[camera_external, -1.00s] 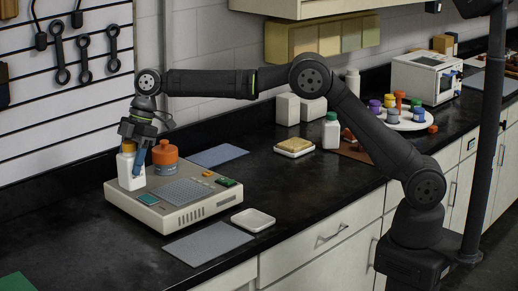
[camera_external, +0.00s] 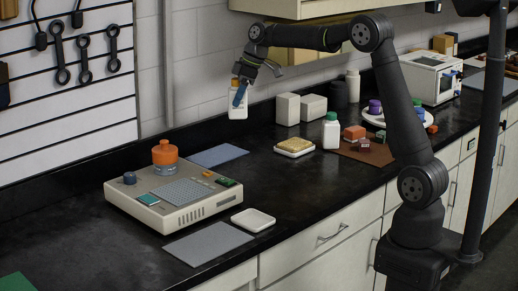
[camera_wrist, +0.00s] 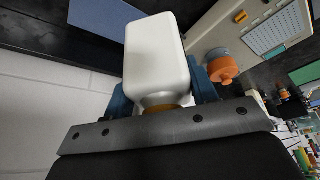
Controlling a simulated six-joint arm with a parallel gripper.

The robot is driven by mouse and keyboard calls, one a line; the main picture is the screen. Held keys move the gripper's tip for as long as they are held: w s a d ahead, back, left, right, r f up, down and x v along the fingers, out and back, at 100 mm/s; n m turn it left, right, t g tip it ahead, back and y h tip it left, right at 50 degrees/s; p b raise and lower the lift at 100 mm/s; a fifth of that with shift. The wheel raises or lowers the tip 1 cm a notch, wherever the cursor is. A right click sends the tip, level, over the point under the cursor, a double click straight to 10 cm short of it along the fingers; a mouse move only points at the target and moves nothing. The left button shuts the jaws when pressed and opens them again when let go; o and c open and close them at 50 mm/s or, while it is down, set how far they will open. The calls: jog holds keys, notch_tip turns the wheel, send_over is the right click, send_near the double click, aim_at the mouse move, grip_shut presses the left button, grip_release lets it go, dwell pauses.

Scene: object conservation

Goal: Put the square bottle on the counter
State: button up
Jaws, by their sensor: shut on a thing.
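The square bottle (camera_external: 238,106) is white with an orange-brown cap. My gripper (camera_external: 241,92) is shut on it near the cap and holds it upright in the air, above the back of the black counter (camera_external: 290,190). In the wrist view the white bottle (camera_wrist: 157,58) fills the middle, between the blue fingers of my gripper (camera_wrist: 160,100). The cap is mostly hidden behind the gripper.
A beige device (camera_external: 190,202) carries an orange bottle (camera_external: 165,155) and a dark knob (camera_external: 129,178). A blue mat (camera_external: 218,156), a white dish (camera_external: 253,220), a sponge tray (camera_external: 294,148) and a green-capped bottle (camera_external: 331,133) stand nearby. White boxes (camera_external: 301,107) are at the back.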

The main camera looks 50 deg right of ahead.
jog(key=s+d+f+m, duration=0.1)
jog(key=s+d+m, duration=0.1)
jog(key=s+d, duration=0.35)
jog(key=s+d+m+t+h, duration=0.1)
jog(key=s+d, duration=0.2)
jog(key=d, duration=0.6)
jog(key=s+d+f+m, duration=0.15)
jog(key=s+d, duration=0.25)
jog(key=d, duration=0.4)
jog(key=s+d+f+m+h, duration=0.1)
jog(key=s+d+f+m, duration=0.15)
jog(key=s+d, duration=0.45)
jog(key=s+d+f+m+h, duration=0.1)
jog(key=s+d+m, duration=0.25)
jog(key=s, duration=0.85)
jog(key=shift+n+t, duration=0.3)
jog(key=shift+n, duration=0.05)
jog(key=shift+w+a+f, duration=1)
jog(key=shift+w+f, duration=0.6)
jog(key=shift+f, duration=0.3)
jog(key=shift+w+a+f, duration=1)
jog(key=shift+w+f, duration=0.6)
jog(key=shift+f, duration=0.3)
jog(key=shift+w+a+f, duration=1)
jog(key=shift+w+f, duration=0.6)
jog(key=shift+f, duration=0.3)
jog(key=shift+f, duration=0.15)
jog(key=o, duration=1.2)
jog(key=shift+c, duration=0.2)
